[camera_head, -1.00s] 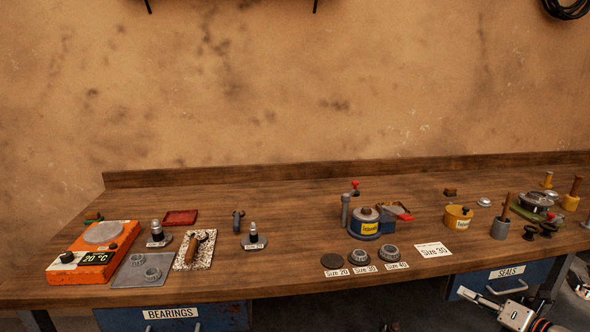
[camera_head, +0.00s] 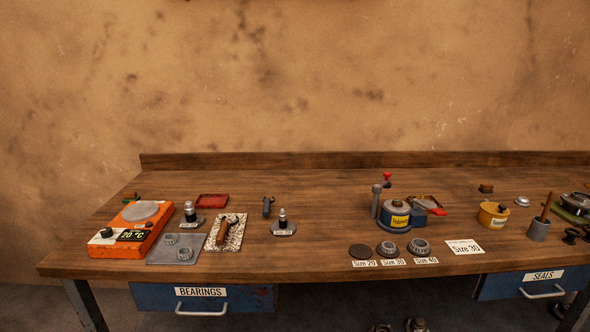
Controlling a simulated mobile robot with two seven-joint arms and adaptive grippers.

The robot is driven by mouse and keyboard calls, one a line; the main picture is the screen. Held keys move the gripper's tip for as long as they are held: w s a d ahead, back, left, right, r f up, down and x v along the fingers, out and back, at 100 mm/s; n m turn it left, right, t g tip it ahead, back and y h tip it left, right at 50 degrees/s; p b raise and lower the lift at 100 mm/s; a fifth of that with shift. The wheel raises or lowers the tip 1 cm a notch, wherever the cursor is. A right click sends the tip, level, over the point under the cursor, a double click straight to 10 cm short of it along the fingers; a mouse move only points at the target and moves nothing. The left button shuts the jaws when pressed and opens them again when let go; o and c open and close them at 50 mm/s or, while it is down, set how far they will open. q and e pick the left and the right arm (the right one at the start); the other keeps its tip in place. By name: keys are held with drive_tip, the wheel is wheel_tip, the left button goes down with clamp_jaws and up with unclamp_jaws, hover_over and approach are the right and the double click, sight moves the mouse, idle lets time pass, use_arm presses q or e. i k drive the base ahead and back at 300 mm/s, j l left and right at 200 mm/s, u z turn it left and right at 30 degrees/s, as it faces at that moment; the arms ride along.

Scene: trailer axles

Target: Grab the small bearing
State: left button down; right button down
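Two small grey ring-shaped bearings, one farther back (camera_head: 171,239) and one nearer (camera_head: 184,254), lie on a grey mat (camera_head: 160,256) at the left of the bench. I cannot tell which is smaller. Along the front edge, a grey ring part stands at the "Size 30" label (camera_head: 387,249) and a slightly larger one at "Size 40" (camera_head: 419,246). A flat dark disc (camera_head: 362,251) lies at "Size 20". Neither of my grippers shows clearly in the head view.
An orange heater (camera_head: 130,235) reading 20 °C stands left of the mat. A speckled board (camera_head: 226,232) with a tool and two upright spindles are nearby. A "BEARINGS" drawer (camera_head: 202,298) is shut below. The bench (camera_head: 320,233) is clear between the spindles and the blue tin (camera_head: 395,218).

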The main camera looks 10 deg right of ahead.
sight(396, 203)
drive_tip(key=i+l+z, duration=0.15)
drive_tip(key=l, duration=0.3)
drive_tip(key=l+z, duration=0.15)
drive_tip(key=l, duration=0.25)
drive_tip(key=i+l+z, duration=0.15)
drive_tip(key=l, duration=0.25)
